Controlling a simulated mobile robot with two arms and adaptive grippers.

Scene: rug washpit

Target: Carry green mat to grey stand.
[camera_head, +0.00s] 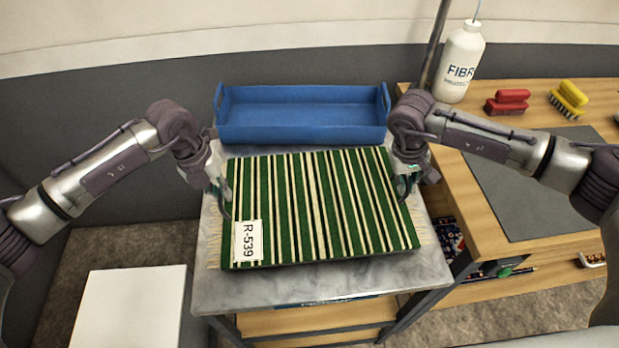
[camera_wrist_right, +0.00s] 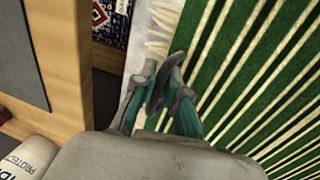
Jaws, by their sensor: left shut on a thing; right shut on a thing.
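The green mat (camera_head: 318,205) has cream and black stripes and a white tag reading R-539 at its lower left corner. It is at the grey stand (camera_head: 325,287), which has a marbled top; I cannot tell whether the mat rests on it or is just above. My left gripper (camera_head: 222,196) is shut on the mat's left edge. My right gripper (camera_head: 404,187) is shut on its right edge. In the right wrist view, the right fingers (camera_wrist_right: 165,88) are at the striped edge of the mat (camera_wrist_right: 255,75), beside its cream fringe.
A blue tray (camera_head: 302,114) stands behind the mat. A wooden bench (camera_head: 480,215) on the right holds a grey pad (camera_head: 525,185), a white bottle (camera_head: 461,62), a red brush (camera_head: 508,102) and a yellow brush (camera_head: 568,98). A white box (camera_head: 130,305) is at the lower left.

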